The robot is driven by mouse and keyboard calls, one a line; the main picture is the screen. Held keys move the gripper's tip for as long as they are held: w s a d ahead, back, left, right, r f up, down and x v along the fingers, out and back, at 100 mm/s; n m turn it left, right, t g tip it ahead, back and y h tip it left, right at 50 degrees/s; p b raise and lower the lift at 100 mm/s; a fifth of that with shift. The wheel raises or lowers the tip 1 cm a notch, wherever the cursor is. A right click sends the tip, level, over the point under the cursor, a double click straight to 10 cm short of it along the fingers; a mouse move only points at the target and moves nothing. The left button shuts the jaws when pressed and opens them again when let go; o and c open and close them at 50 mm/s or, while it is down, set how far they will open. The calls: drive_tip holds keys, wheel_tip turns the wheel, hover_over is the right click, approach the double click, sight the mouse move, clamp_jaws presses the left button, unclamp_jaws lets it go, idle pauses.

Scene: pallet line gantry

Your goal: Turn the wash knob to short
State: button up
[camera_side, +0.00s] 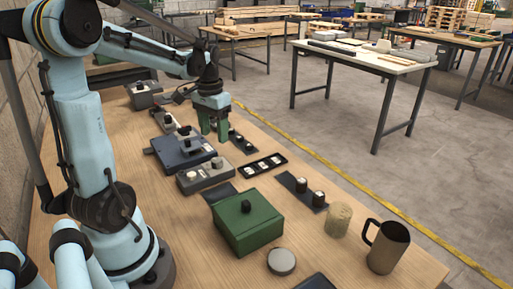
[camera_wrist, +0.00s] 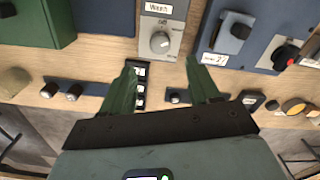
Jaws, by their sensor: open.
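The wash knob (camera_wrist: 160,42) is a round light-grey knob on a grey box (camera_wrist: 176,10) under a label reading "Wash" in the wrist view. The same grey box (camera_side: 205,180) shows in the side view, with the knob (camera_side: 217,162) on top. The marks around the knob are too small to read, so I cannot tell its setting. My gripper (camera_wrist: 161,64) has its two green fingers spread wide with nothing between them. In the side view my gripper (camera_side: 214,135) hangs above the table beyond the grey box, apart from the knob.
A blue box (camera_side: 170,155) with a raised block sits beside the grey box. A green box (camera_side: 247,222) with a dark knob stands nearer the camera. Black strips with small knobs or switches (camera_side: 262,166) lie along the right. A mug (camera_side: 388,248) and round lid (camera_side: 281,262) stand at the near end.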

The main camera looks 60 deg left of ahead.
drive_tip(key=shift+r, duration=1.6)
drive_tip(key=d+f+m+t, duration=0.1)
drive_tip(key=d+m+t, duration=0.2)
drive_tip(key=d, duration=1.8)
drive_tip(key=t, duration=0.4)
drive_tip(key=shift+d+f+m, duration=0.3)
drive_tip(key=shift+m, duration=0.1)
